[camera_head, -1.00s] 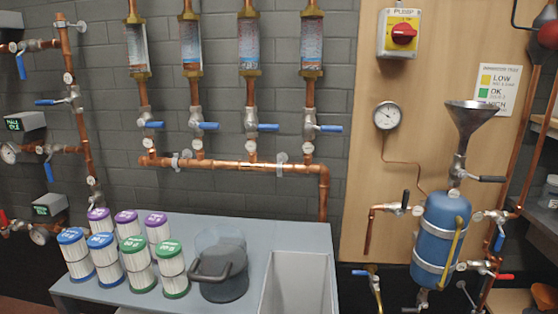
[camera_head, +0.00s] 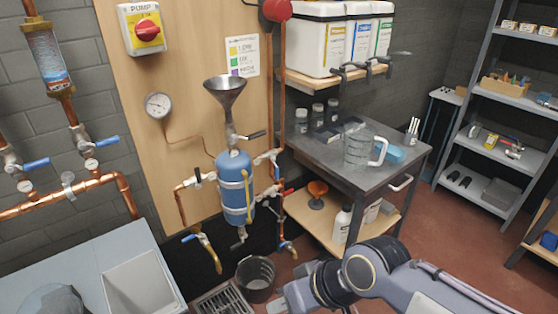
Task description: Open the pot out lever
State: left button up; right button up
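A blue pot (camera_head: 232,180) with metal bands hangs on the wooden panel, under a metal funnel (camera_head: 226,92). Several small levers sit on the pipes around it. A black lever (camera_head: 256,135) is just below the funnel and another black lever (camera_head: 205,177) is on the left pipe. A blue lever (camera_head: 190,238) is at the lower left, and a red lever (camera_head: 288,192) is at the right. No readable label marks which one is the pot out lever. My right gripper (camera_head: 290,300) is low at the bottom edge, apart from the pot and partly cut off. My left gripper is out of view.
A grey bucket (camera_head: 256,287) and a floor grate (camera_head: 224,302) are below the pot. A metal trolley (camera_head: 345,172) with a glass jug (camera_head: 357,150) stands to the right. A grey bench (camera_head: 85,265) with a basin is at the left. Red floor is open at the right.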

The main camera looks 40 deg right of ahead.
aim_at(273, 158)
jog(key=z, duration=1.2)
jog(key=i+u, duration=0.15)
jog(key=u, duration=0.25)
jog(key=i+l+u, duration=0.1)
jog(key=u, duration=0.25)
jog(key=i+l+u, duration=0.1)
jog(key=u, duration=0.3)
